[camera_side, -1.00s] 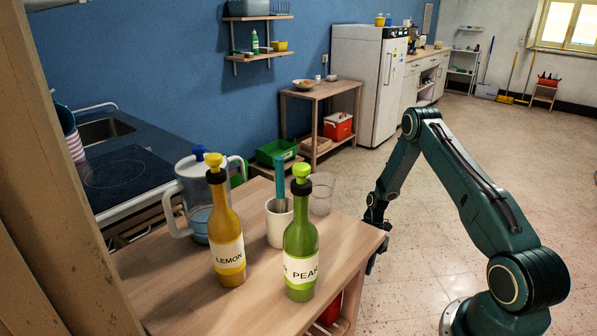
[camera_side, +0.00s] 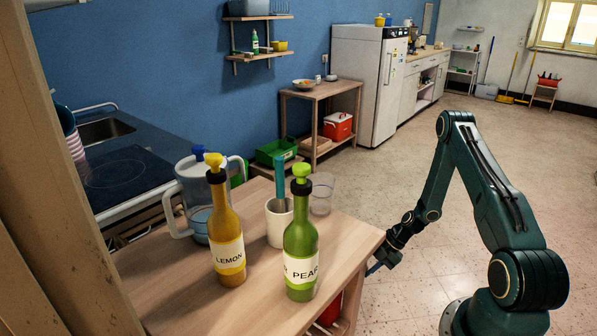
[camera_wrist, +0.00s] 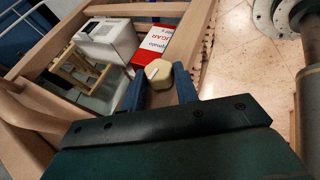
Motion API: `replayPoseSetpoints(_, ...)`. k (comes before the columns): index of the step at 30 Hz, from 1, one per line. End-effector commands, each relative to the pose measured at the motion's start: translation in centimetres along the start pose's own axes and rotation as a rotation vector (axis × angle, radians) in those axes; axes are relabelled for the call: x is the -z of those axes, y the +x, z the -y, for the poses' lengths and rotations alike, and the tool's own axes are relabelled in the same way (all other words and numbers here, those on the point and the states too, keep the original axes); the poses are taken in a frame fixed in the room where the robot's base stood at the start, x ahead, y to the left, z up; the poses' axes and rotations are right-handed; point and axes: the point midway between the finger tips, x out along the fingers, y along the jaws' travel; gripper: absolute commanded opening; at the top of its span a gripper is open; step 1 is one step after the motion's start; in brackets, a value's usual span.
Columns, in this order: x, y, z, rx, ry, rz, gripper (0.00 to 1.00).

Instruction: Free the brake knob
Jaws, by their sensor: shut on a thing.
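A cream, faceted knob (camera_wrist: 158,73) sits between the two blue fingers of my gripper (camera_wrist: 159,82) in the wrist view, and the fingers are shut on it. It lies beside a wooden bar of the cart's frame; I cannot tell how it is joined to it. In the side view my gripper (camera_side: 374,268) is low beside the right edge of the wooden cart (camera_side: 350,240), below its top. The knob is not visible there.
A lemon bottle (camera_side: 227,235), a pear bottle (camera_side: 300,240), a jug (camera_side: 190,195), a white cup (camera_side: 279,228) and a clear glass (camera_side: 322,192) stand on the cart top. Below are a red-and-white box (camera_wrist: 151,46) and a white appliance (camera_wrist: 105,38). Floor is free to the right.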

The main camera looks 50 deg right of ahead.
Motion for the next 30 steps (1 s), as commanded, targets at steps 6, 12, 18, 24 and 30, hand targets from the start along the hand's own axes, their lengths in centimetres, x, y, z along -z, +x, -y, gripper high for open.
replayPoseSetpoints(6,-0.15,-0.02,0.33,-0.117,-0.045,0.003,0.07)
replayPoseSetpoints(12,-0.17,-0.01,0.35,-0.167,-0.069,0.004,0.07)
replayPoseSetpoints(18,-0.16,-0.01,0.32,-0.177,-0.074,0.003,0.07)
replayPoseSetpoints(24,-0.15,0.0,0.32,-0.176,-0.074,0.003,0.07)
replayPoseSetpoints(30,-0.11,0.01,0.32,-0.175,-0.073,0.002,0.52)
